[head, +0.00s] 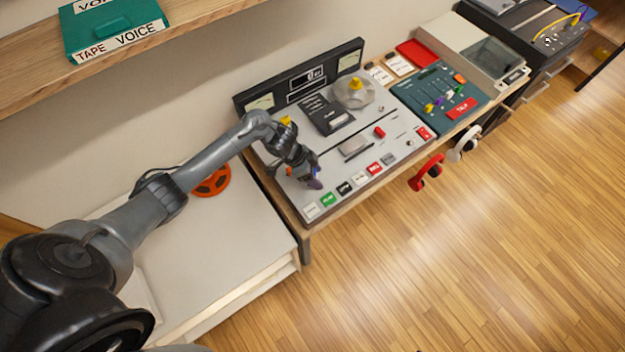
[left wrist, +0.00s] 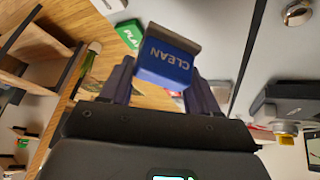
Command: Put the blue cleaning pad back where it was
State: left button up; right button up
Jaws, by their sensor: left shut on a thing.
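The blue cleaning pad (left wrist: 165,66), marked CLEAN, shows in the left wrist view between the two fingers of my left gripper (left wrist: 163,88). It has a grey-brown edge on its far side. My left gripper is shut on it. In the head view, my left gripper (head: 312,183) is over the front left part of the grey tape machine deck (head: 330,172), behind the row of labelled buttons. The pad is mostly hidden there by the fingers. I cannot tell whether the pad touches the deck. My right gripper is in neither view.
Labelled buttons, including a green one (head: 328,199), line the deck's front edge. A black head block (head: 328,116) and a grey reel hub (head: 354,92) stand behind. An orange reel (head: 211,181) lies on the left counter (head: 215,250).

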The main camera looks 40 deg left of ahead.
pick_arm(q)
jog(key=shift+s+a+f, duration=0.2)
jog(key=shift+a+f, duration=0.05)
jog(key=shift+a, duration=0.2)
jog(key=shift+f+b, duration=0.35)
jog(key=shift+f, duration=1.65)
jog(key=shift+f, duration=0.2)
jog(key=o, duration=1.4)
jog(key=shift+r, duration=0.15)
